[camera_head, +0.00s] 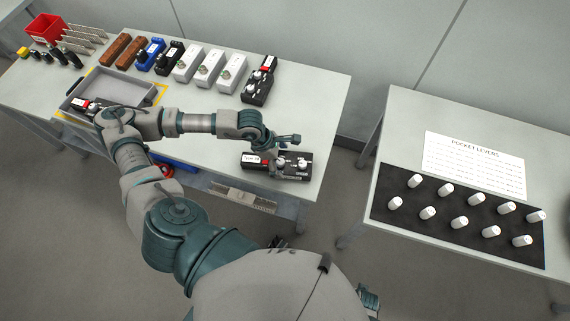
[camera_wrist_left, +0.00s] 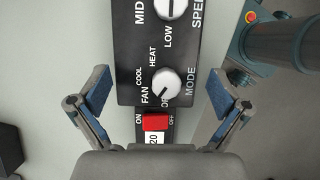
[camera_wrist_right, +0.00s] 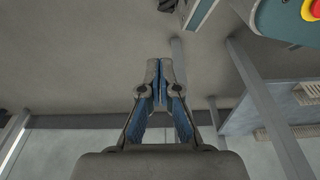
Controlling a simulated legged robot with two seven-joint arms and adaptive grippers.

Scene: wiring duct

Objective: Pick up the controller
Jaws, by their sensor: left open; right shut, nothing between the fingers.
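A black controller (camera_head: 299,165) with white knobs and a red switch lies near the front right of the left table. My left gripper (camera_head: 281,152) is right over it and partly hides it. In the left wrist view the controller (camera_wrist_left: 150,45) reaches in between the spread fingers of the left gripper (camera_wrist_left: 157,88); its red switch (camera_wrist_left: 156,122) is nearest the palm. I cannot tell whether the fingers touch it. My right gripper (camera_wrist_right: 160,75) is shut and empty, away from the controller, with floor and table legs behind it.
A similar black controller (camera_head: 257,92) lies at the back right, another (camera_head: 88,104) in the grey tray (camera_head: 138,118). White, blue, black and brown boxes line the back near a red bin (camera_head: 44,28). The right table holds a black panel (camera_head: 456,222) of white knobs.

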